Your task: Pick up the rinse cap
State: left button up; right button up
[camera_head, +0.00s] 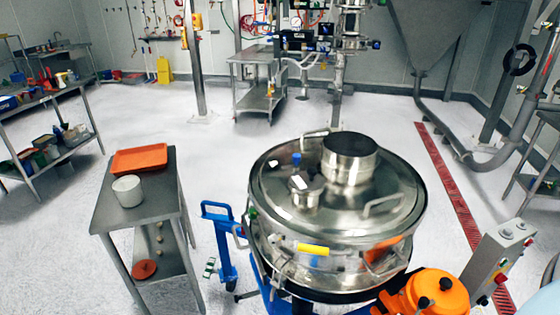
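No object is clearly marked as the rinse cap, and I cannot tell which one it is. A round steel sifter (270,215) stands in the middle, with a wide steel collar (350,165) and a smaller capped port (305,192) on its lid. A white cylindrical pot (128,191) stands on a small steel table (160,200) at the left. A round orange-red disc (144,269) lies on that table's lower shelf, near several small pale round pieces. Neither of my grippers shows.
An orange tray (139,159) lies at the table's far end. A blue frame (221,245) stands between table and sifter. An orange unit with black knobs (437,294) and a grey control box (497,262) are at the lower right. The left floor is largely clear.

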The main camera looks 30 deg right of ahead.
aim_at(309, 181)
jog(key=z, duration=1.25)
jog(key=l+u, duration=0.35)
jog(key=k+l+u, duration=0.15)
jog(key=l+u, duration=0.15)
